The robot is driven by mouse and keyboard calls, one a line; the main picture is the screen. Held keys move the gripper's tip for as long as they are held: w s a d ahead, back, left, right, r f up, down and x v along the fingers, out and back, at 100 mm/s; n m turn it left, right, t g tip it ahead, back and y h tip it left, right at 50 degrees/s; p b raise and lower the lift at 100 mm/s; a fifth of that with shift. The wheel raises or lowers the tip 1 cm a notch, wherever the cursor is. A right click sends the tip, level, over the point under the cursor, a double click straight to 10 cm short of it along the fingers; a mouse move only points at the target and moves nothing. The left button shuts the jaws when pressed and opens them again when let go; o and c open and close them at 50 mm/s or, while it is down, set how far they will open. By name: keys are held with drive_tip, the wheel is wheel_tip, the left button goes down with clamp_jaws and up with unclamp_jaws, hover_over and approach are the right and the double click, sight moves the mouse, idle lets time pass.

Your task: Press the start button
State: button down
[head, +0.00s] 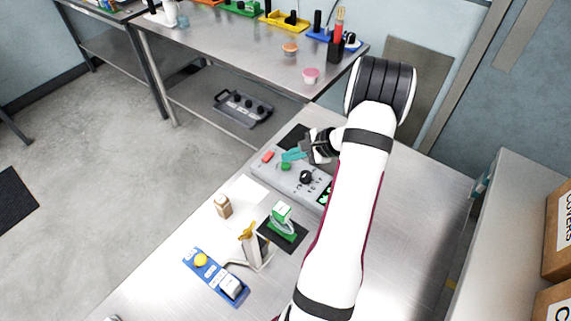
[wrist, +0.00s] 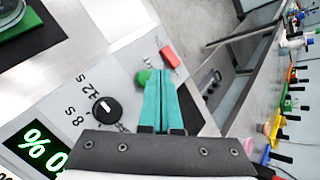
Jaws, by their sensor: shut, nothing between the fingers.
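A grey control box (head: 272,171) stands on the metal table and also fills the left of the wrist view (wrist: 75,88). It carries a green button (head: 286,166), a red button (head: 268,156), a black knob (head: 306,177) and a lit display (wrist: 42,150). My gripper (head: 286,156) has teal fingers, shut together and empty. In the wrist view my fingertips (wrist: 161,72) overlap the right side of the green button (wrist: 142,77), just short of the red button (wrist: 171,56). I cannot tell whether the fingers touch the box.
In front of the box are a green-and-white device (head: 282,222) on a black mat, a small brown bottle (head: 223,206), and a blue tray (head: 236,292) with a yellow piece. A second bench (head: 230,62) with coloured holders stands behind. Cardboard boxes (head: 558,235) are at right.

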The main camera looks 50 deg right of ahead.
sight(290, 166)
drive_tip(key=shift+f, duration=0.1)
drive_tip(key=shift+f, duration=0.35)
drive_tip(key=shift+f, duration=0.4)
idle(0.7)
idle(0.4)
drive_tip(key=shift+r, duration=0.85)
drive_tip(key=shift+r, duration=2.5)
